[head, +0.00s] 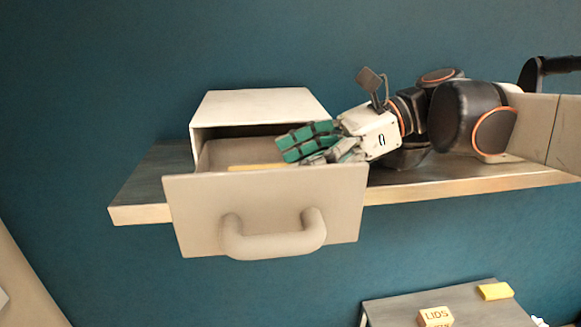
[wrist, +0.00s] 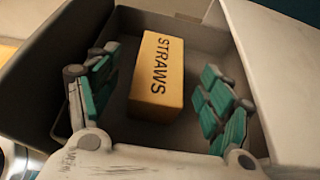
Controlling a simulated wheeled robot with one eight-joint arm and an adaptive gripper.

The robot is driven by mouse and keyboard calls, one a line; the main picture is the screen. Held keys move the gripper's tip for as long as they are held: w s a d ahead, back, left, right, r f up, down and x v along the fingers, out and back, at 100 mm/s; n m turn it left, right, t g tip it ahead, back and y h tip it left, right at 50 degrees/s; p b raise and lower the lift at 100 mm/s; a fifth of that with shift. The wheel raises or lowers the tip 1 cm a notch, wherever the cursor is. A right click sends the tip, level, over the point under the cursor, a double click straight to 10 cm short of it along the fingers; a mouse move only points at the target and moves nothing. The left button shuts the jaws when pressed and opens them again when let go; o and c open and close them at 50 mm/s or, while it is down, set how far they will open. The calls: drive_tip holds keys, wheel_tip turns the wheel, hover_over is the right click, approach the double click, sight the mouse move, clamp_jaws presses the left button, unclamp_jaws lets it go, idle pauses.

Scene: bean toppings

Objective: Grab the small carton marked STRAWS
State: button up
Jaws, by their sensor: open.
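The small carton marked STRAWS (wrist: 157,76) is a yellow-tan box lying inside the open drawer, lettering up, in the wrist view. In the head view only a thin yellow strip of it (head: 256,167) shows over the drawer front. My gripper (head: 285,147) reaches into the drawer from the right in the head view. In the wrist view my gripper (wrist: 160,100) is open, with one green-padded finger on each side of the carton and visible gaps between. The drawer (head: 195,205) is pulled out of its white housing (head: 260,103).
The drawer unit stands on a wall shelf (head: 140,213). A lower table (head: 390,310) at the bottom right holds a box marked LIDS (head: 436,317) and a yellow block (head: 495,291). A grey box (head: 535,125) stands at the right.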

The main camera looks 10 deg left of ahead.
drive_tip(key=shift+p+x, duration=0.4)
drive_tip(key=shift+x, duration=1.45)
drive_tip(key=c, duration=1.2)
drive_tip(key=shift+r, duration=0.1)
